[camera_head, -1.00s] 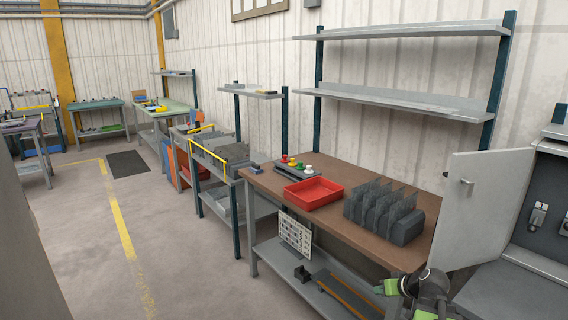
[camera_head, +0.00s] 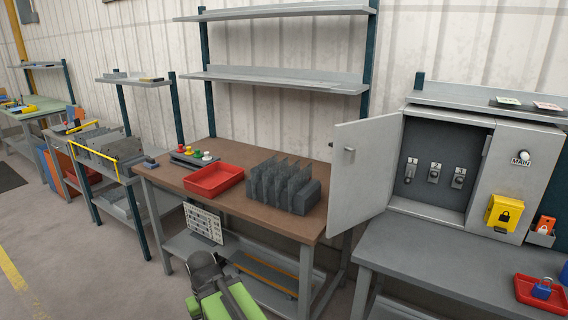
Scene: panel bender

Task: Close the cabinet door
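The cabinet door (camera_head: 366,172) is a light grey panel, hinged on the left side of the grey cabinet (camera_head: 447,203) and swung wide open to the left. It has a small knob near its free edge. Inside the cabinet are numbered switches (camera_head: 434,172). My arm (camera_head: 222,295), with green parts, shows at the bottom, left of the door and well below it. It is apart from the door. The fingertips of my gripper cannot be made out, so whether it is open or shut is unclear.
A brown-topped workbench (camera_head: 185,182) with a red tray (camera_head: 213,181) and a dark slotted rack (camera_head: 284,187) stands left of the door. A yellow lock box (camera_head: 503,213) is on the cabinet's right. Another red tray (camera_head: 530,293) sits on the grey bench (camera_head: 440,255). Floor is free at left.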

